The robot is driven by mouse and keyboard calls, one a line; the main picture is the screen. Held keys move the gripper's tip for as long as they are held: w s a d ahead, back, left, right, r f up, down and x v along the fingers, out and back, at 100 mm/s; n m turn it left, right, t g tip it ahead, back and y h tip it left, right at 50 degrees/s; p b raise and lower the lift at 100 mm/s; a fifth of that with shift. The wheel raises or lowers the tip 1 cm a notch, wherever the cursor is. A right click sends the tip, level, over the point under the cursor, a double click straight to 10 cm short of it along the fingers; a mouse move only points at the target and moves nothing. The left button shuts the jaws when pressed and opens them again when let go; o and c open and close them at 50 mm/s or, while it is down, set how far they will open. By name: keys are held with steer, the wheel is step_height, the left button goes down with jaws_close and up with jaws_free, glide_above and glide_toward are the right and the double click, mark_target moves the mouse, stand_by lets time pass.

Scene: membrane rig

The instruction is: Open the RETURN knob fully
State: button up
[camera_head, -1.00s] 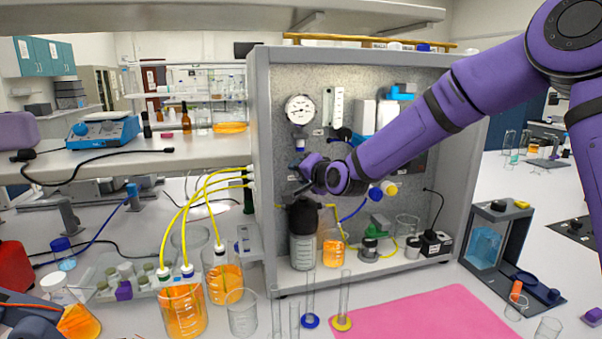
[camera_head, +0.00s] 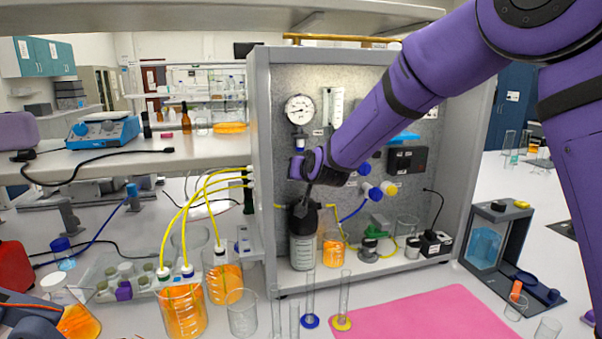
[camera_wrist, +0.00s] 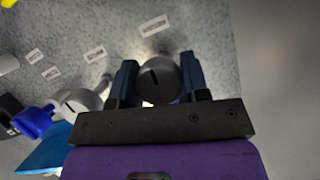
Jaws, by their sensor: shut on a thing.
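My gripper (camera_wrist: 158,82) has its two dark blue fingers on either side of a round grey knob (camera_wrist: 161,74) with a dark slot mark, and is shut on it. The slot runs slightly slanted in the wrist view. A small label sits on the panel beyond the knob, its text too blurred to read, so I cannot confirm the word RETURN. In the head view my gripper (camera_head: 306,172) is at the left part of the rig's speckled panel (camera_head: 275,110), below the pressure gauge (camera_head: 300,108). The knob is hidden there by my wrist.
A second grey knob (camera_wrist: 80,102) with a blue part is left of my gripper in the wrist view. A black box (camera_head: 407,159) is on the panel to the right.

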steer(key=shift+f+n, duration=0.1)
steer(key=shift+n, duration=0.3)
stand_by(0.3)
steer(key=o, duration=0.9)
steer(key=shift+o, duration=0.2)
steer(key=v, duration=1)
steer(key=shift+s, duration=0.4)
